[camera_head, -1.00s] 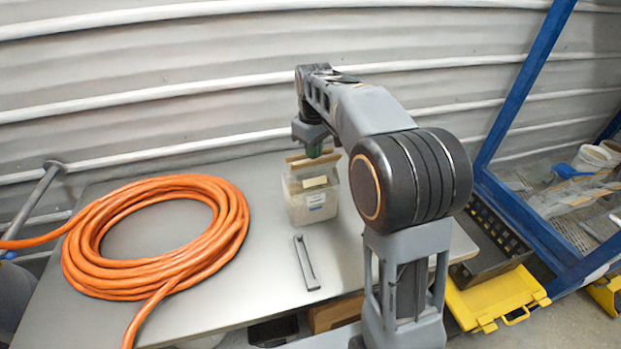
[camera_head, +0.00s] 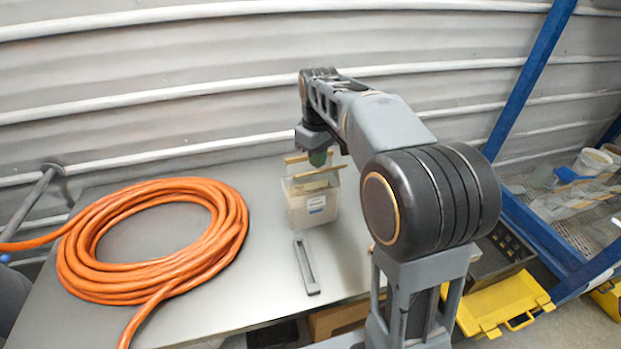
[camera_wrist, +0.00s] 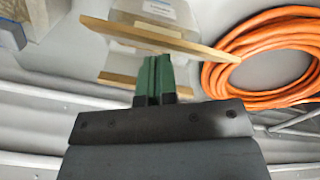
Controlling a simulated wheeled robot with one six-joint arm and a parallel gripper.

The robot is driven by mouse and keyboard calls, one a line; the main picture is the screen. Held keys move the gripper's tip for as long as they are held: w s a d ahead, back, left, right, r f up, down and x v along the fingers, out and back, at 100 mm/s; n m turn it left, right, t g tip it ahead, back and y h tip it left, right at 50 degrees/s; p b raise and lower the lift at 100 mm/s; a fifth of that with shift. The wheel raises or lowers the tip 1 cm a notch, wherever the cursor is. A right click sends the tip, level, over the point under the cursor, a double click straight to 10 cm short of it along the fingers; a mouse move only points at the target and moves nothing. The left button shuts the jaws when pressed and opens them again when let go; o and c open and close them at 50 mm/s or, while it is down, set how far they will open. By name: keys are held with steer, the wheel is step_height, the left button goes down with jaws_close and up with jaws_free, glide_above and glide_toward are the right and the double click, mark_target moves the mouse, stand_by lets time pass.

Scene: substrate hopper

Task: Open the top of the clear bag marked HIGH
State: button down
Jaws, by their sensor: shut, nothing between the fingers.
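The clear bag (camera_head: 308,208) stands upright on the grey table, with a white label (camera_head: 316,204) on its front; the print is too small to read. Two pale wooden strips lie at its top, a rear strip (camera_head: 295,159) and a front strip (camera_head: 322,172), with a gap between them. My gripper (camera_head: 319,158) has green fingers and is shut and empty at the bag's top. In the wrist view its fingers (camera_wrist: 154,72) overlap the gap between the long strip (camera_wrist: 165,39) and the other strip (camera_wrist: 116,79). I cannot tell whether they touch either strip.
A coiled orange hose (camera_head: 150,240) covers the table's left part. A grey bar-shaped tool (camera_head: 306,266) lies in front of the bag. A ribbed metal wall (camera_head: 180,90) rises behind. A blue frame (camera_head: 525,85) and yellow case (camera_head: 505,303) are at the right.

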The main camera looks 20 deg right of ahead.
steer(key=shift+s+f, duration=0.1)
steer(key=shift+s, duration=0.05)
steer(key=shift+s+d+f+b, duration=0.1)
steer(key=shift+s+f+b, duration=0.05)
steer(key=shift+s+b, duration=0.55)
steer(key=shift+s+f+b, duration=0.2)
steer(key=shift+s+b, duration=0.15)
steer(key=shift+s, duration=0.5)
steer(key=shift+s+d+f+b, duration=0.1)
steer(key=shift+s+f+b, duration=0.05)
steer(key=shift+s+b, duration=0.55)
steer(key=shift+s, duration=0.1)
steer(key=shift+r+p, duration=0.1)
steer(key=shift+p, duration=0.2)
step_height(320, 180, up, 8)
steer(key=p, duration=0.7)
